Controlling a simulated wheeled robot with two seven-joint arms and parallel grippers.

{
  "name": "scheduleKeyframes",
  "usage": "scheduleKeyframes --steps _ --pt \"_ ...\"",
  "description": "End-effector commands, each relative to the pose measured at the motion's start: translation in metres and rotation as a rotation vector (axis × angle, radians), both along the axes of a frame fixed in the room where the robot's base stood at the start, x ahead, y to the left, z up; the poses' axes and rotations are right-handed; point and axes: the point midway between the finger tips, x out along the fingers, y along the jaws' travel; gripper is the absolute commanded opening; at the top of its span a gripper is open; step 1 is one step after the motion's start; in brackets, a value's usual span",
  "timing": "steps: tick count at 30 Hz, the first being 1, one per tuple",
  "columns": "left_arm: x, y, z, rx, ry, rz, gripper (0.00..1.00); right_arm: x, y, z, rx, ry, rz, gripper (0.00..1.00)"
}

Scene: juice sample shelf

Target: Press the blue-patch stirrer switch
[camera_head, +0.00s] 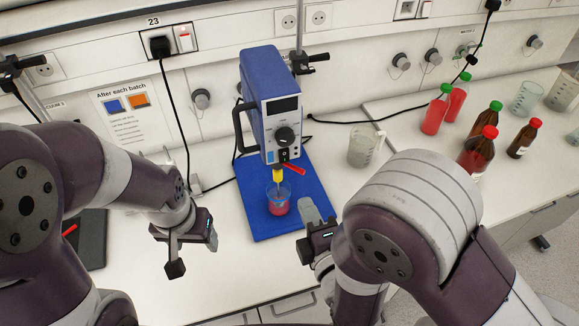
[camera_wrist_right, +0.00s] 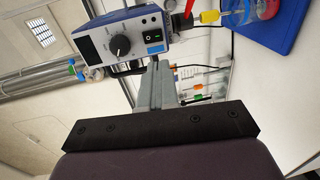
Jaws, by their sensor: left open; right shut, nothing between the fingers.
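The blue stirrer (camera_head: 262,82) stands upright on its blue base plate (camera_head: 253,222). Its front panel carries a black knob (camera_head: 285,137) and a small black switch (camera_head: 285,155) below it. My right gripper (camera_head: 308,208) is shut and empty, in front of the stirrer and to the right of the beaker. Its fingertips (camera_wrist_right: 156,66) appear just below the switch in the wrist view; contact cannot be told. My left gripper (camera_head: 168,250) is open and empty, left of the base plate.
A beaker of red liquid (camera_head: 279,206) sits on the base plate below a yellow chuck (camera_head: 278,176). A red piece (camera_head: 294,169) sticks out beside the switch. A clear jug (camera_head: 361,148) and several bottles (camera_head: 479,150) stand to the right. Black cables cross the bench.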

Motion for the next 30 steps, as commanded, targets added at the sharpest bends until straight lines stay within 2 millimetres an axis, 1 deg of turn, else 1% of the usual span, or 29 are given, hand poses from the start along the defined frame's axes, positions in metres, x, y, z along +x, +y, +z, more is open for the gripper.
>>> scheduleKeyframes --steps 1,9,15,18,21,30 --pt "0.000 0.000 0.006 0.000 0.000 0.000 0.65 0.010 0.002 0.002 -0.001 0.001 -0.006 0.00" --pt "0.000 0.000 0.024 0.000 0.000 0.000 0.65 0.066 0.020 -0.004 0.000 0.000 -0.003 0.00" --pt "0.000 0.000 0.037 0.000 0.000 0.000 0.65 0.097 0.031 -0.009 -0.001 0.001 -0.002 0.00" --pt "0.000 0.000 0.040 0.000 0.000 0.000 0.65 0.106 0.034 -0.011 0.000 0.000 -0.001 0.00" --pt "0.000 0.000 0.041 0.000 0.000 0.000 0.65 0.110 0.035 -0.013 0.000 0.000 0.000 0.00" --pt "0.000 0.000 0.040 0.000 0.000 0.000 0.65 0.111 0.036 -0.014 0.000 0.000 0.000 0.00"
